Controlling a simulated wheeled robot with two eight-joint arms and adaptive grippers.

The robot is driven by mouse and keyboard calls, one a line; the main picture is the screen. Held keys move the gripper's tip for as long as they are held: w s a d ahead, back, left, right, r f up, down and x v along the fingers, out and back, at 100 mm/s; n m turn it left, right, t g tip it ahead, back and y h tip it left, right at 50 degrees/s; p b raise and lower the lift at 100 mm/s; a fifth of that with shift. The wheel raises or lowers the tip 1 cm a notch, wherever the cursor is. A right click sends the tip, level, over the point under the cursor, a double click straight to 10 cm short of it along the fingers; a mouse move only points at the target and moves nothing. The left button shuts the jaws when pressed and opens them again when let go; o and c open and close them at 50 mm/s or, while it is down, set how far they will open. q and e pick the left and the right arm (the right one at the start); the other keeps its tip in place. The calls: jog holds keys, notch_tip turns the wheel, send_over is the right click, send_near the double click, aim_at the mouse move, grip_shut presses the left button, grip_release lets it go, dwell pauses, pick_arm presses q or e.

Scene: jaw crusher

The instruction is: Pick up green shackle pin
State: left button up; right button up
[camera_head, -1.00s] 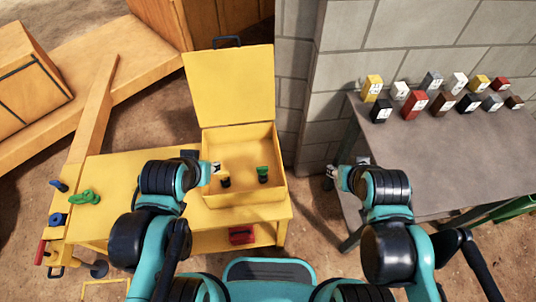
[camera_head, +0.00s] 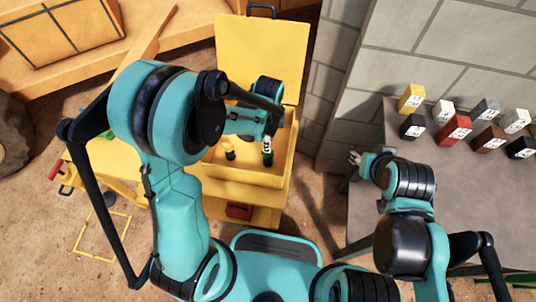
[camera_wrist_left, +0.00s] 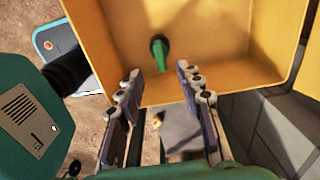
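The green shackle pin (camera_head: 267,158) stands in the right part of the yellow toolbox (camera_head: 250,178); its lower end looks dark. In the left wrist view the green pin (camera_wrist_left: 160,50) is ahead, near the gap between the fingers. My left gripper (camera_wrist_left: 160,78) is open and empty, with one finger on each side of that gap. In the head view my left gripper (camera_head: 268,136) reaches over the box, just above the pin, and partly hides the inside. My right gripper (camera_head: 355,158) is beside the grey table; its fingers are too small to judge.
A yellow-topped pin (camera_head: 229,149) stands left of the green one. The box's raised lid (camera_head: 262,50) is behind my left arm. Several coloured blocks (camera_head: 455,130) stand on the grey table (camera_head: 372,195). A red item (camera_head: 238,211) lies below the toolbox.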

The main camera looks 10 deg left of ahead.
aim_at(268, 157)
pick_arm(q)
notch_tip(268, 157, down, 2)
jog(key=shift+f+b, duration=0.15)
jog(key=shift+b, duration=0.25)
notch_tip(268, 157, down, 6)
jog(key=b, duration=0.2)
jog(key=shift+a+r+b, duration=0.1)
jog(key=shift+r+b, duration=0.15)
jog(key=shift+b, duration=0.15)
jog(key=shift+r, duration=0.1)
grip_shut()
